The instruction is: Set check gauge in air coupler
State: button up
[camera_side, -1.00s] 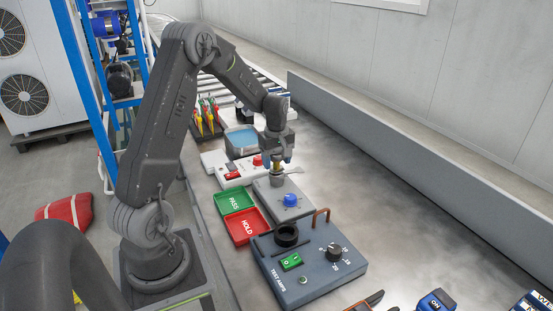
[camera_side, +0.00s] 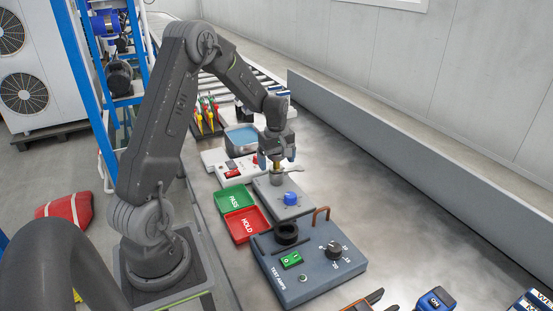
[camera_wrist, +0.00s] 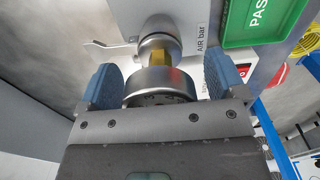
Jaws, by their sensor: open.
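The check gauge, a round steel body (camera_wrist: 160,85) with a brass hex fitting (camera_wrist: 162,55), stands with its brass end at the metal air coupler (camera_wrist: 158,24) in the wrist view. How deep the stem sits is hidden. The coupler (camera_side: 277,180) rises from the grey air box (camera_side: 300,212), which has a blue knob. My gripper (camera_side: 277,160) is open above it. In the wrist view its blue fingers (camera_wrist: 161,82) stand on either side of the gauge, with gaps showing. In the side view the gauge is mostly hidden by my gripper.
A green PASS tray (camera_side: 231,201) and red HOLD tray (camera_side: 240,229) lie left of the air box. The TEST AMPS box (camera_side: 318,273) is in front, a white box with a red knob (camera_side: 232,169) behind. The bench (camera_side: 400,225) to the right is clear.

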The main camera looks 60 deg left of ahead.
jog(key=shift+r, duration=0.1)
notch_tip(320, 180, up, 14)
jog(key=f, duration=0.1)
jog(key=s+d+r+m+t, duration=0.1)
jog(key=d+r+m, duration=0.2)
jog(key=d, duration=0.2)
jog(key=s+d+r+m, duration=0.2)
jog(key=d+r, duration=0.1)
jog(key=d, duration=0.2)
jog(key=s+d+m+t, duration=0.4)
jog(key=s+d+m, duration=0.9)
jog(key=d, duration=0.4)
jog(key=shift+s+r+t, duration=0.25)
jog(key=shift+s+t, duration=0.05)
jog(key=shift+s, duration=0.55)
